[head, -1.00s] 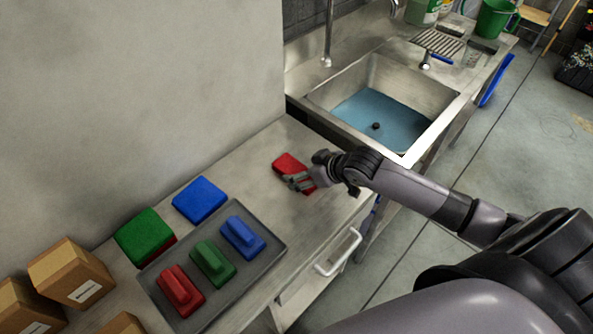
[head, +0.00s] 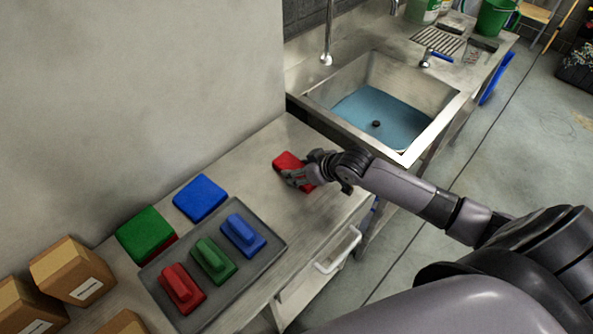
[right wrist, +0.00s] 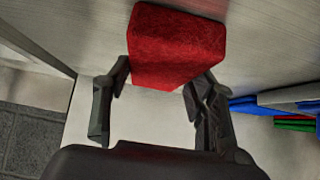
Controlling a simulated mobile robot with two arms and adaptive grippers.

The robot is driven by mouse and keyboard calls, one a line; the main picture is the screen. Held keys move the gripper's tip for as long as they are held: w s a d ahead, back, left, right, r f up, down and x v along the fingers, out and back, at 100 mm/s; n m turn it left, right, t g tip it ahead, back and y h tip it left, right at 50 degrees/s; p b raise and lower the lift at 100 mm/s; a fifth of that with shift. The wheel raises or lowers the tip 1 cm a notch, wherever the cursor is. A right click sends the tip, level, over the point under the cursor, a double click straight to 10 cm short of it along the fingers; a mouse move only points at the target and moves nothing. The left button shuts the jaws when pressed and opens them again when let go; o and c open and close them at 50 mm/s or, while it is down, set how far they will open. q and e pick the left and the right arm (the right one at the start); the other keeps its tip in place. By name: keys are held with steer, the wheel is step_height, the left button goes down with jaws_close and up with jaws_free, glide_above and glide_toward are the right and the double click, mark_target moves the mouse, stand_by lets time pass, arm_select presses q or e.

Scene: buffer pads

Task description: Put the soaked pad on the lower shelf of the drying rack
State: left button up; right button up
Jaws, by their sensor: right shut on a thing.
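A red pad (head: 286,160) is at the counter's right part, left of the sink. My right gripper (head: 297,178) is shut on it. In the right wrist view the red pad (right wrist: 176,45) sits between the two fingertips (right wrist: 158,80). Its dampness cannot be told, nor whether it still touches the counter. I cannot make out a drying rack with shelves in these frames. My left gripper is not in view.
A grey tray (head: 228,288) holds red, green and blue handled blocks. A blue pad (head: 200,198) and a green pad (head: 146,232) lie behind it. Cardboard boxes (head: 72,270) stand at the left. The sink (head: 390,115) holds blue water. Bare counter (head: 245,177) lies left of my gripper.

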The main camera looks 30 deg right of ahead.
steer(key=c, duration=0.6)
steer(key=shift+o, duration=0.2)
steer(key=shift+r, duration=0.2)
